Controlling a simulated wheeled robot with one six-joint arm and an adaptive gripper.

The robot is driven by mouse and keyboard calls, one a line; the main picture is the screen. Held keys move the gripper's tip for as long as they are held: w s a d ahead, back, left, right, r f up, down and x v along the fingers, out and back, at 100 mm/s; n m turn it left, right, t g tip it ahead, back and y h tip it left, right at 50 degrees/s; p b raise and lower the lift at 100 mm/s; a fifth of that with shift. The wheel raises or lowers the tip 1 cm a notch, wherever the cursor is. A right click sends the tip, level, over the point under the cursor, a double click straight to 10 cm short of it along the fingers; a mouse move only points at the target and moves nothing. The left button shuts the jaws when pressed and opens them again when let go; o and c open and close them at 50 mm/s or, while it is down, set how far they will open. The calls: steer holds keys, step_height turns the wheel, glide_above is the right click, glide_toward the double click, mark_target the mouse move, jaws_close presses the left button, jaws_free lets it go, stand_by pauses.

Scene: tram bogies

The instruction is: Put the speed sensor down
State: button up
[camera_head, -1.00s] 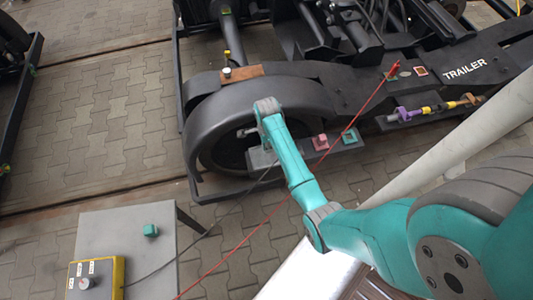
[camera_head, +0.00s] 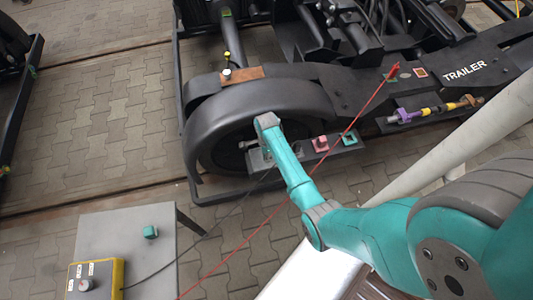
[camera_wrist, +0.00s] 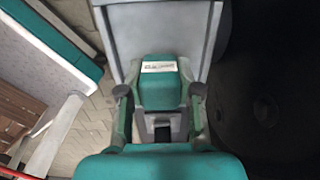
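A teal block with a white label, which looks like the speed sensor (camera_wrist: 160,88), sits over a grey plate in the wrist view. My gripper (camera_wrist: 160,95) has one finger on each side of it. In the head view my wrist (camera_head: 272,130) is above the left end of the grey shelf (camera_head: 256,161) beside the wheel. My arm hides the fingers and the block there.
A pink block (camera_head: 320,143) and a green block (camera_head: 350,137) stand on the shelf to the right. The black wheel (camera_head: 240,105) is close by. A red line (camera_head: 330,150) crosses the view diagonally. A grey table (camera_head: 120,225) holds a teal block (camera_head: 151,232) and a yellow control box (camera_head: 95,278).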

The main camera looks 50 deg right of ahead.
steer(key=o, duration=0.4)
steer(key=shift+r, duration=0.1)
